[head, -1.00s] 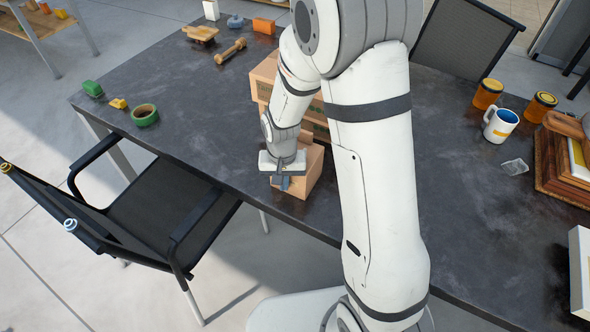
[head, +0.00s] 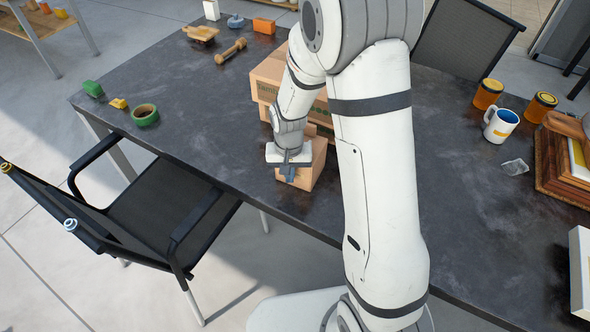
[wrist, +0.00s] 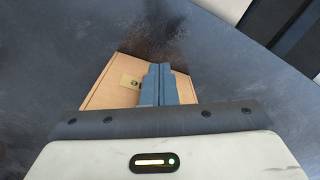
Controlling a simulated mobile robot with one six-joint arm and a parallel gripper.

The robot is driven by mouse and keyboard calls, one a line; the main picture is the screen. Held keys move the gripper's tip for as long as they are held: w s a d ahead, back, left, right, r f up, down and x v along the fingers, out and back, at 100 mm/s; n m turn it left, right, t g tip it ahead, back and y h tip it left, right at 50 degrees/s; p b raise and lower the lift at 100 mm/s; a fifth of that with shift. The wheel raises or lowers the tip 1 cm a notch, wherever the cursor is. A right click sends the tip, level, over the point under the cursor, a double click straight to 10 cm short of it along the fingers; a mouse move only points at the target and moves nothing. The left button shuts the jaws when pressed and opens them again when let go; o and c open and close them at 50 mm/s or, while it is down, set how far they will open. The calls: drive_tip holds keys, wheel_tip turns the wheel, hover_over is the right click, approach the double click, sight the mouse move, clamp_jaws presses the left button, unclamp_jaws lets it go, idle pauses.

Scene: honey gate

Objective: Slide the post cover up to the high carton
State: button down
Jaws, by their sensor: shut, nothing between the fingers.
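A tan box (head: 319,167), probably the post cover, stands near the table's front edge, partly behind my gripper. The wrist view shows its tan face (wrist: 104,94) with a small dark-lettered label. My gripper (head: 289,177) is shut and empty, with its blue-grey fingers pointing down against or just over the near side of this box; I cannot tell if they touch. The fingers (wrist: 162,72) also show in the wrist view, overlapping the face. Behind the box are stacked tan cartons, the upper one (head: 268,72) with green print. My arm hides much of them, including any gap to the box.
A green tape roll (head: 145,115), a yellow block (head: 118,103) and a green block (head: 92,89) lie at the left. A wooden dumbbell-shaped piece (head: 231,51) lies behind. A mug (head: 499,125) and amber jars (head: 488,94) stand right. A chair (head: 150,205) is at the front left.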

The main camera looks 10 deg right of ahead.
drive_tip(key=shift+w+d, duration=0.8)
drive_tip(key=shift+w, duration=0.15)
drive_tip(key=shift+w+d, duration=0.75)
drive_tip(key=shift+w, duration=0.2)
drive_tip(key=shift+a, duration=0.1)
drive_tip(key=shift+s+a, duration=0.45)
drive_tip(key=shift+s, duration=0.15)
drive_tip(key=shift+s+a, duration=0.4)
drive_tip(key=shift+s, duration=0.2)
drive_tip(key=shift+r+p, duration=3.8)
drive_tip(key=shift+r, duration=2.2)
